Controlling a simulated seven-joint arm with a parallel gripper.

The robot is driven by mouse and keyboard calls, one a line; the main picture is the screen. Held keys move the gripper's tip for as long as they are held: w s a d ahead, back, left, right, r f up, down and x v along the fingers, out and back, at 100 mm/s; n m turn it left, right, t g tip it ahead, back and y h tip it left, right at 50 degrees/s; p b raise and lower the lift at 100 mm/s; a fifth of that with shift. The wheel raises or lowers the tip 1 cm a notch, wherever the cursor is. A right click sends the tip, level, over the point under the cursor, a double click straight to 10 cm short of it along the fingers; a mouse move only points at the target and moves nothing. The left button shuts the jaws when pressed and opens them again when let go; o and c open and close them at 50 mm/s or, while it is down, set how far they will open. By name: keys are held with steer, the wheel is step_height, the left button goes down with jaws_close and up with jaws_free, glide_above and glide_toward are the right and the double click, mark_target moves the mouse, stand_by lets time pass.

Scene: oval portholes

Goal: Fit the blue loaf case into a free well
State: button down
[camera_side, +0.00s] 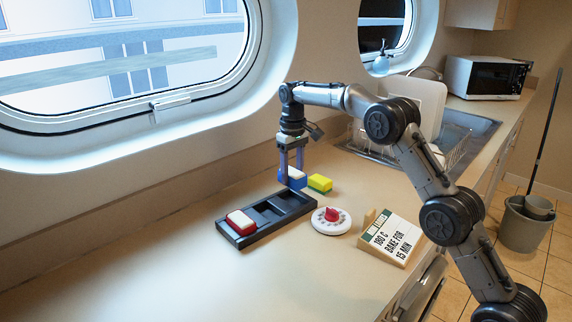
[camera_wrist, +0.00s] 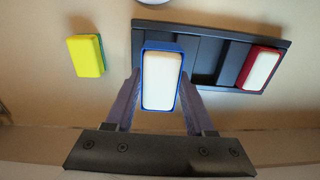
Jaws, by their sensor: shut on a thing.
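My gripper (camera_side: 292,172) points down and is shut on the blue loaf case (camera_side: 297,184), one finger on each side. The case has a white top and shows upright between my fingers (camera_wrist: 161,76) in the wrist view. It is at the far end of the dark tray (camera_side: 243,241), overlapping that end in both views. In the wrist view its near end reaches past the tray's edge. I cannot tell whether it touches the tray. A red case with a white top (camera_side: 240,222) sits in the tray's opposite end well. The middle wells (camera_wrist: 208,56) are empty; the case hides the end nearest it.
A yellow and green sponge (camera_side: 320,183) lies just beyond the tray's far end. A white dial with a red knob (camera_side: 331,220) and a recipe sign (camera_side: 390,238) stand right of the tray. The window wall is behind; the counter in front is clear.

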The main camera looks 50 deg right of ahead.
mark_target(293, 185)
steer(key=shift+d+f, duration=0.15)
steer(key=shift+f, duration=1.7)
steer(key=shift+f, duration=1.05)
stand_by(0.8)
steer(key=shift+r, duration=0.15)
steer(key=shift+r, duration=0.3)
steer(key=shift+r, duration=0.5)
stand_by(0.6)
steer(key=shift+f, duration=0.95)
stand_by(1.0)
steer(key=shift+r, duration=0.35)
steer(key=shift+r, duration=0.3)
